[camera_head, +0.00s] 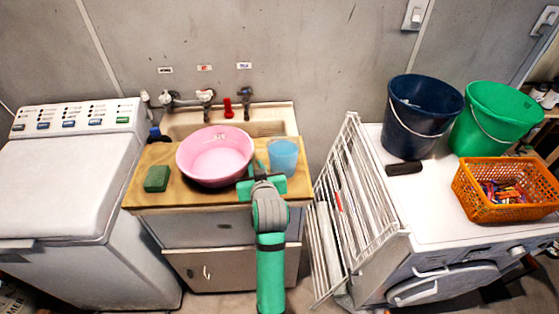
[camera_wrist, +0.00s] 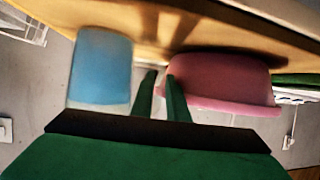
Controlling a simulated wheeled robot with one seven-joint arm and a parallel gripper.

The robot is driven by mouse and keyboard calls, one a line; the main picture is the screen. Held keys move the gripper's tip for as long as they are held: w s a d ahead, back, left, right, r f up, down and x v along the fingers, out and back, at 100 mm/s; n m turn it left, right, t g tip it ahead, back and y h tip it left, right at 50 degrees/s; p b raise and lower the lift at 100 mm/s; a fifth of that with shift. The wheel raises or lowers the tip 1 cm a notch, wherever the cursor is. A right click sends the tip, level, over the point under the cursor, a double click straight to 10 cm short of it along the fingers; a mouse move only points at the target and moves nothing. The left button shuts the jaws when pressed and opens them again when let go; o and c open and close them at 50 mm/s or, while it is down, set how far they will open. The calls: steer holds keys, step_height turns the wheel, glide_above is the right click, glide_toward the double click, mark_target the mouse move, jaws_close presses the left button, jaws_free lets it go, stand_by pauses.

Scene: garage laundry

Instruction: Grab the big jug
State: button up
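The only jug-like thing I see is a translucent blue vessel (camera_head: 283,158), upright on the wooden board right of the pink basin. Whether it has a handle or spout I cannot tell. My gripper (camera_head: 257,172) is at the board's front edge, between the basin and the blue vessel and nearer to me. The wrist view is upside down. There the blue vessel (camera_wrist: 102,68) is left of my fingers (camera_wrist: 161,80) and the pink basin (camera_wrist: 218,80) is right of them. A narrow gap shows between the fingers, with nothing held in it.
The pink basin (camera_head: 216,155) stands close left of the blue vessel. A green sponge (camera_head: 157,178) lies at the board's left. Taps (camera_head: 207,98) are behind. A white drying rack (camera_head: 350,195) stands right of the cabinet. Buckets (camera_head: 420,115) and an orange basket (camera_head: 485,208) are further right.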

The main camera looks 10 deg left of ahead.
jaws_close()
stand_by(1.3)
steer(key=shift+r, duration=0.2)
